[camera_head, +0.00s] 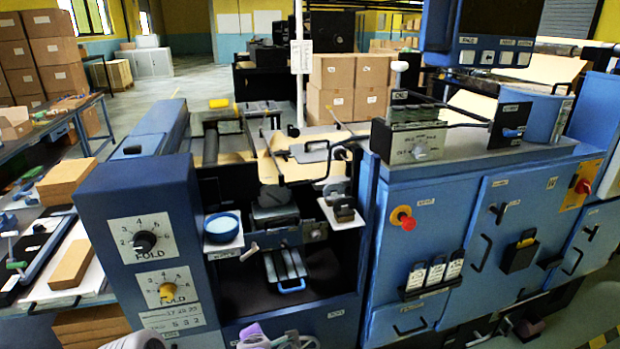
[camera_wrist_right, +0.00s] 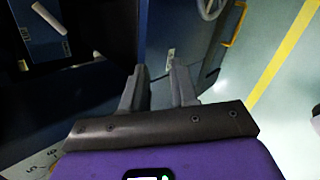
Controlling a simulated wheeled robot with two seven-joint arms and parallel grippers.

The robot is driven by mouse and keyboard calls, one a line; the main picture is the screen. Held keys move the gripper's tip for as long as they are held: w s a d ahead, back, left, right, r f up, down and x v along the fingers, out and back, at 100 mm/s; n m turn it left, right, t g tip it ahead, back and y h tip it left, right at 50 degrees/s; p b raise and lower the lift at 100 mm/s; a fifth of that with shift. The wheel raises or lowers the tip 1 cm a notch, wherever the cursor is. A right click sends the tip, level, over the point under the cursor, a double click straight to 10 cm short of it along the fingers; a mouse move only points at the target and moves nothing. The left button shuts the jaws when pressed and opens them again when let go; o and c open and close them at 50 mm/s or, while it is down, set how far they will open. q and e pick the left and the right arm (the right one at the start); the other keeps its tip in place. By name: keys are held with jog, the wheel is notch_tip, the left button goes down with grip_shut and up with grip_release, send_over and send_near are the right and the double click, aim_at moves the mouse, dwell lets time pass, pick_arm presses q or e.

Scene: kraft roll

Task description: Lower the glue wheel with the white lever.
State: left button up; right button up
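A white knob (camera_head: 399,66), which looks like the white lever's top, stands above the blue machine, behind the labelled dial box (camera_head: 412,142). I cannot clearly make out the glue wheel among the dark rollers and brackets in the middle of the machine. My right gripper (camera_wrist_right: 160,88) is open and empty in the right wrist view, its two grey fingers apart, beside a dark blue panel. A pale handle (camera_wrist_right: 49,17) shows at that view's upper left; I cannot tell which part it is. Parts of my arms show at the head view's bottom edge, but no left fingertips are seen.
A red stop button (camera_head: 405,220) and three bottle-like holders (camera_head: 433,275) are on the blue front. A blue-rimmed cup (camera_head: 222,226) sits on a small shelf left of the open bay. In the right wrist view, clear floor (camera_wrist_right: 285,110) lies at the right.

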jog(key=s+d+f+m+g+p, duration=0.1)
jog(key=s+d+f+m+g, duration=0.2)
jog(key=s+d+f+m, duration=0.4)
jog(key=s+d+f+m+g, duration=0.3)
jog(key=d+f+m, duration=0.1)
jog(key=d+f, duration=0.45)
jog(key=s+d+m+y, duration=0.1)
jog(key=s+d+m, duration=0.1)
jog(key=s+m, duration=0.3)
jog(key=s+d+f+m+g+p, duration=0.1)
jog(key=s+d+m, duration=0.2)
jog(key=s+m, duration=0.2)
jog(key=s+d+m+g+y, duration=0.1)
jog(key=s+d+m, duration=0.2)
jog(key=s+m, duration=0.3)
jog(key=shift+s+f+y, duration=0.25)
jog(key=shift+s+y, duration=0.05)
jog(key=shift+s, duration=0.65)
